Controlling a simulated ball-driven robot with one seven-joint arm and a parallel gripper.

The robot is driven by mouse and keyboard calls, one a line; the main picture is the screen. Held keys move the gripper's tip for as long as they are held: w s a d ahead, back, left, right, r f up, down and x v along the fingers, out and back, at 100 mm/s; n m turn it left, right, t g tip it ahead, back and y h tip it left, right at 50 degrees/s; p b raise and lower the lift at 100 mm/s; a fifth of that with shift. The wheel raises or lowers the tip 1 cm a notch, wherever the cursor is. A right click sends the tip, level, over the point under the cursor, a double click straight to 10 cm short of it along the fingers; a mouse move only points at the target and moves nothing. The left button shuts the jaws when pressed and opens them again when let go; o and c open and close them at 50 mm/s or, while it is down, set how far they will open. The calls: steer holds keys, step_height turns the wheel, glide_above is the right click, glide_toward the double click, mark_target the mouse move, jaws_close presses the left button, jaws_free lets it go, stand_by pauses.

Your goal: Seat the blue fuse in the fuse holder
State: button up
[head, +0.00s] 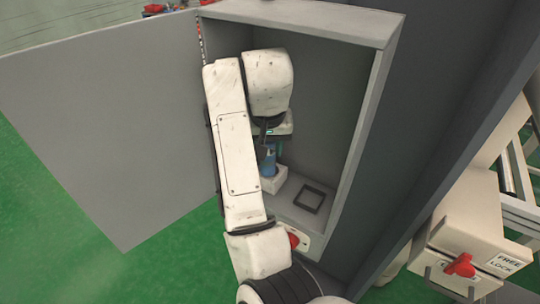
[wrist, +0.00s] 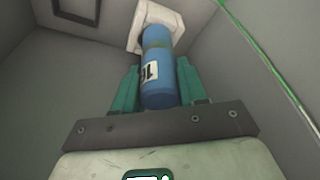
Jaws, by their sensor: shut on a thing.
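The blue fuse (head: 269,162) is a cylinder with a white label, held inside the grey cabinet. My gripper (head: 270,147) is shut on it from above; the teal fingers lie on both sides of the fuse in the wrist view (wrist: 158,78). The white fuse holder (head: 278,182) stands on the cabinet floor directly below. In the wrist view, the far end of the fuse (wrist: 158,70) overlaps the opening of the holder (wrist: 172,14). How deep the end sits in it cannot be told.
A dark square frame (head: 321,202) lies on the cabinet floor right of the holder. The cabinet's side wall (head: 362,130) bounds the right, and its open door (head: 110,120) stands at left. A red knob (head: 293,240) is at the front lower edge.

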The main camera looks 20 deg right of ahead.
mark_target(270, 155)
steer(key=shift+w+d, duration=0.3)
steer(key=shift+d, duration=0.15)
steer(key=shift+f+p, duration=0.45)
steer(key=shift+f, duration=1.3)
steer(key=shift+f, duration=0.15)
steer(key=o, duration=1.1)
steer(key=v, duration=0.5)
steer(key=shift+w+a+r, duration=0.1)
steer(key=shift+a+r, duration=0.05)
steer(key=shift+r, duration=0.15)
steer(key=s+a, duration=0.1)
steer(key=s, duration=0.2)
steer(key=s+a, duration=0.1)
steer(key=s, duration=0.3)
steer(key=s+a, duration=0.1)
steer(key=s, duration=0.3)
steer(key=shift+s+a+f, duration=0.15)
steer(key=shift+s+a, duration=0.1)
steer(key=shift+a, duration=0.15)
steer(key=shift+a, duration=0.1)
